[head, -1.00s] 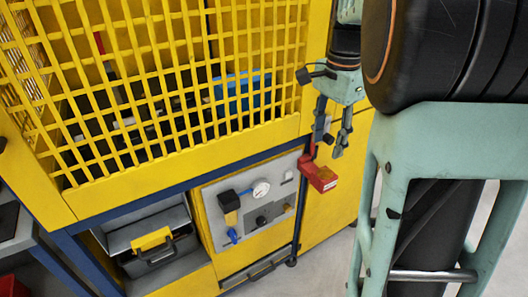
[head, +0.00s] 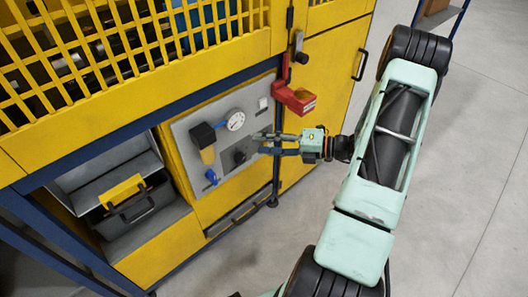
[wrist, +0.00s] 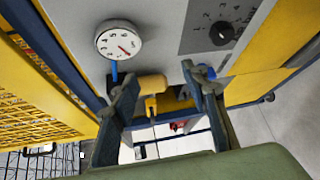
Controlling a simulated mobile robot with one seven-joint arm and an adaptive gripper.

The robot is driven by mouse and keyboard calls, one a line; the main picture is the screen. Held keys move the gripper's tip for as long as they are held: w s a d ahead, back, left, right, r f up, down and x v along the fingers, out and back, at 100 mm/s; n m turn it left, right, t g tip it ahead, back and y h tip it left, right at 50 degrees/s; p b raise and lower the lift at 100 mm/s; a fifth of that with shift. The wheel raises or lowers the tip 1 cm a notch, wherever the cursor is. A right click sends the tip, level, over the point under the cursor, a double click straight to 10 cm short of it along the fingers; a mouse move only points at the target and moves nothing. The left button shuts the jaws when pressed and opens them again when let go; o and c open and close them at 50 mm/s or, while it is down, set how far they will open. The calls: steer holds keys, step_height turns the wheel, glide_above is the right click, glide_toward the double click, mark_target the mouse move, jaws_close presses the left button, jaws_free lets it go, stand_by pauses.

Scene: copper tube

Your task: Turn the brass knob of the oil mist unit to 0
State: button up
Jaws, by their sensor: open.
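The oil mist unit's grey panel (head: 187,135) is on the yellow machine. A dark scale plate (wrist: 212,22) with printed numbers carries a black knob (wrist: 222,34), which also shows in the head view (head: 240,156). My gripper (head: 262,143) is open, reaching in from the right before the panel. In the wrist view its fingers (wrist: 160,74) are apart with nothing held, and the scale plate is up and right of them.
A round gauge (head: 236,120) sits above the knob. A black-topped unit (head: 202,135) with an amber bowl (head: 208,155) and blue valve (head: 211,177) projects at left. Open floor (head: 440,190) lies right.

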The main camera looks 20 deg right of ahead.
mark_target(267, 144)
steer(key=d+f+m+t+h+b, duration=0.4)
steer(key=d+f+m+t+h, duration=0.4)
steer(key=f+m, duration=0.65)
steer(key=shift+m+g+y, duration=0.3)
steer(key=shift+m+y, duration=0.25)
steer(key=shift+y, duration=0.25)
steer(key=x, duration=0.3)
steer(key=d+r+b+x, duration=0.1)
steer(key=x, duration=0.3)
steer(key=b+x, duration=0.1)
steer(key=x, duration=0.3)
steer(key=shift+w+d+r, duration=0.15)
steer(key=shift+w+d, duration=0.15)
steer(key=shift+d, duration=0.05)
steer(key=shift+c, duration=0.3)
jaws_close()
